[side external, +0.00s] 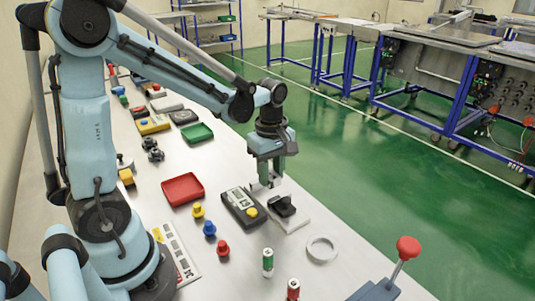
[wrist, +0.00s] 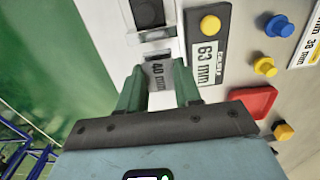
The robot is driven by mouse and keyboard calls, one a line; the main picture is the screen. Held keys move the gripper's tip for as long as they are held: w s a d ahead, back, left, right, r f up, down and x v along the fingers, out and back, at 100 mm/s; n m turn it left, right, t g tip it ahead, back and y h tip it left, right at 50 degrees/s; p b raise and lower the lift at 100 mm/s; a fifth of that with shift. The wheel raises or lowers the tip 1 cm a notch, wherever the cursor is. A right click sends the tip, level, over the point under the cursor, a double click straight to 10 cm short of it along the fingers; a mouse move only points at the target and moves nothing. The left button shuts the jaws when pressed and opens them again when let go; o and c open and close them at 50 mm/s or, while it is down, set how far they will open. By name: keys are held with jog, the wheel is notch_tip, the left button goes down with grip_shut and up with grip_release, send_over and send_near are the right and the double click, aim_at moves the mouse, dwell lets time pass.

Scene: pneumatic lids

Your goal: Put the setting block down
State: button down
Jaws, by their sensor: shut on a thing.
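My gripper (side external: 264,184) points straight down over the bench, close to the white base plate with a black fixture. In the wrist view, my gripper's two green fingers (wrist: 158,75) stand on either side of a small block marked "40 mm" (wrist: 157,72), the setting block, and are shut on it. In the side view the block is too small to make out clearly. The black fixture (side external: 284,206) on its white plate (side external: 292,222) is just right of the fingers; it also shows at the top of the wrist view (wrist: 148,12). Any gap under the block cannot be told.
A dark unit marked "63 mm" (wrist: 207,48) with a yellow button lies beside the gripper. Yellow, blue (side external: 209,228) and red (side external: 222,248) knobs, a red tray (side external: 182,189), a white ring (side external: 321,249) and a red-knobbed lever (side external: 408,248) stand around. The bench edge is close on the right.

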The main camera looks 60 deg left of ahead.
aim_at(269, 195)
jog(key=shift+w+a+f, duration=0.25)
jog(key=shift+a+f, duration=0.15)
jog(key=shift+a, duration=0.25)
jog(key=shift+f, duration=2)
jog(key=c, duration=0.8)
grip_release()
jog(key=shift+f, duration=0.15)
